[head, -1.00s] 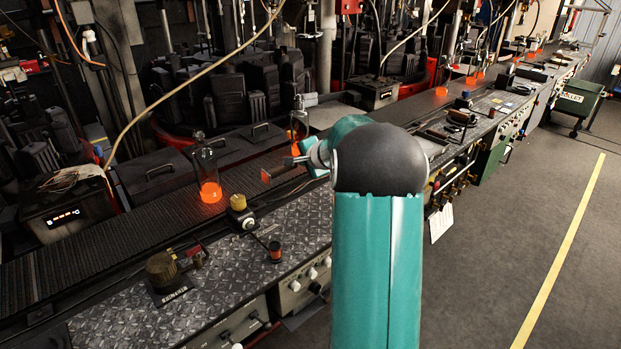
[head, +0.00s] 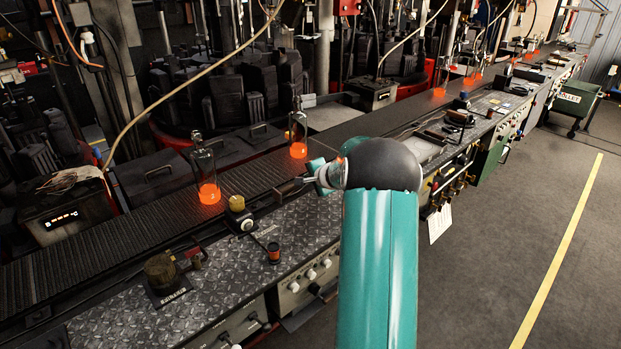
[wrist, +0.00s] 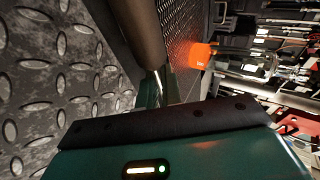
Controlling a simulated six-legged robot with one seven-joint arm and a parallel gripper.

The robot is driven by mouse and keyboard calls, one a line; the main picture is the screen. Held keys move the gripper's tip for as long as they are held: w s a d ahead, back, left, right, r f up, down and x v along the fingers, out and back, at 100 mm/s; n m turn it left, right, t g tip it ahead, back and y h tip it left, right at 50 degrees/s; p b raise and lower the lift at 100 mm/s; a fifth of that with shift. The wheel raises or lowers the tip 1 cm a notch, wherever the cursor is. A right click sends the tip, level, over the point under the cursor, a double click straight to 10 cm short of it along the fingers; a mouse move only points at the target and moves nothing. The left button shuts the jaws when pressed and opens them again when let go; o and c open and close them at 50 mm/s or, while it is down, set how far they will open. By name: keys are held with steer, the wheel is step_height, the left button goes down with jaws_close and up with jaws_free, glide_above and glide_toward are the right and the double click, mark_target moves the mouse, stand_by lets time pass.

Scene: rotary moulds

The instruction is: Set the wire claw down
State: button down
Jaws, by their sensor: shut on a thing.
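My gripper (head: 310,181) is over the seam between the dark conveyor and the diamond-plate bench top. It is shut on a slim dark tool, the wire claw (head: 288,188), which sticks out to the left, low over the bench edge. In the wrist view a brown rounded bar (wrist: 147,32), seemingly the claw's handle, runs up from the fingers (wrist: 163,86). The wire end cannot be made out, and I cannot tell whether the claw touches the bench.
Glowing bottles (head: 208,192) (head: 298,150) stand on the conveyor (head: 110,215) behind.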

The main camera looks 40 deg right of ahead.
steer(key=c, duration=1.6)
jaws_free()
steer(key=v, duration=1.2)
steer(key=s+a+r+n+g+y, duration=0.1)
steer(key=s+a+r+n+y, duration=0.3)
steer(key=a, duration=1)
steer(key=w+a+r+n+g+y, duration=0.1)
steer(key=a+r+n, duration=0.45)
steer(key=a, duration=0.85)
steer(key=s+a+n+g, duration=0.2)
steer(key=s+a+n, duration=0.3)
steer(key=s+a, duration=0.5)
steer(key=shift+s+a+f+n+g+h, duration=0.3)
steer(key=shift+s+a+n, duration=0.35)
steer(key=shift+s, duration=1.4)
steer(key=shift+s+a+f+n+g+h, duration=0.15)
steer(key=shift+s+a+n+h, duration=0.5)
steer(key=shift+s, duration=1.35)
steer(key=shift+s+a+f+n+g+h, duration=0.2)
steer(key=shift+s+n, duration=0.75)
steer(key=shift+s, duration=1.1)
